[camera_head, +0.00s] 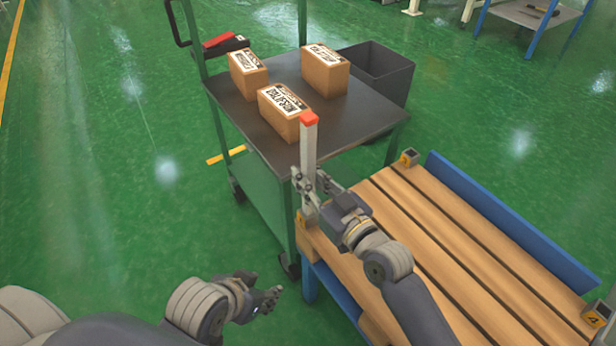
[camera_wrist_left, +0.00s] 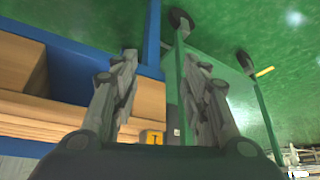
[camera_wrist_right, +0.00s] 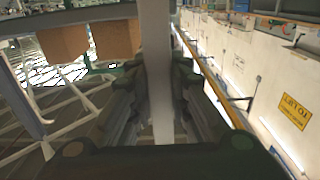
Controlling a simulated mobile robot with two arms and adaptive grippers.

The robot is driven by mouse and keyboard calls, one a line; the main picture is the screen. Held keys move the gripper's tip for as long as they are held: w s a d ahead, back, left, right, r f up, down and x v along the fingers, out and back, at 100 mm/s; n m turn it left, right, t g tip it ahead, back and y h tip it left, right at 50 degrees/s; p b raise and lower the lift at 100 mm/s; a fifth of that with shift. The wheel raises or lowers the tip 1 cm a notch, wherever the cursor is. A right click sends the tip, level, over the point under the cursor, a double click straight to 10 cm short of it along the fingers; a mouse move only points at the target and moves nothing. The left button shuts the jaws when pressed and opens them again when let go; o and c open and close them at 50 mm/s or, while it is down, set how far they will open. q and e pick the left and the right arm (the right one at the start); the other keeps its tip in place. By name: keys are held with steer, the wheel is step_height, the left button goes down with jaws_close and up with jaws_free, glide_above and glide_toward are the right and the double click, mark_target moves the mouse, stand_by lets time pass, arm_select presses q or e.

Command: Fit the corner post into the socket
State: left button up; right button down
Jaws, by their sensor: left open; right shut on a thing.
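The corner post (camera_head: 309,150) is a grey upright bar with an orange-red top. My right gripper (camera_head: 312,184) is shut on it, and the post (camera_wrist_right: 158,70) runs between the fingers in the right wrist view. The post stands about upright over the near-left corner of the slatted wooden bench (camera_head: 440,230). A yellow-marked socket (camera_wrist_left: 152,138) shows low in the left wrist view. I cannot tell whether the post's lower end is inside a socket. My left gripper (camera_head: 270,292) is open and empty, left of the bench.
More sockets sit at the bench's far corner (camera_head: 409,158) and right corner (camera_head: 597,312). A blue board (camera_head: 510,225) edges the far side. A trolley (camera_head: 360,115) with three cartons (camera_head: 325,72) stands behind the post, beside a dark bin (camera_head: 385,70). Green floor at left is clear.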

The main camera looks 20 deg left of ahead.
steer(key=c, duration=1.5)
jaws_free()
arm_select(q)
steer(key=shift+w+r, duration=0.15)
steer(key=shift+w, duration=0.1)
steer(key=shift+s+a+f+g+y+p, duration=0.1)
steer(key=shift+s+a+g+p, duration=0.25)
steer(key=shift+s, duration=0.5)
steer(key=shift+s+a+f+g+y+p, duration=0.15)
steer(key=shift+s+g, duration=0.3)
steer(key=shift+s, duration=0.45)
steer(key=shift+s+a+f+g+y+p, duration=0.1)
steer(key=shift+s+a+g+p, duration=0.2)
steer(key=shift+s, duration=0.55)
arm_select(e)
steer(key=shift+v, duration=6)
arm_select(q)
steer(key=shift+d, duration=0.1)
arm_select(e)
steer(key=shift+r, duration=0.1)
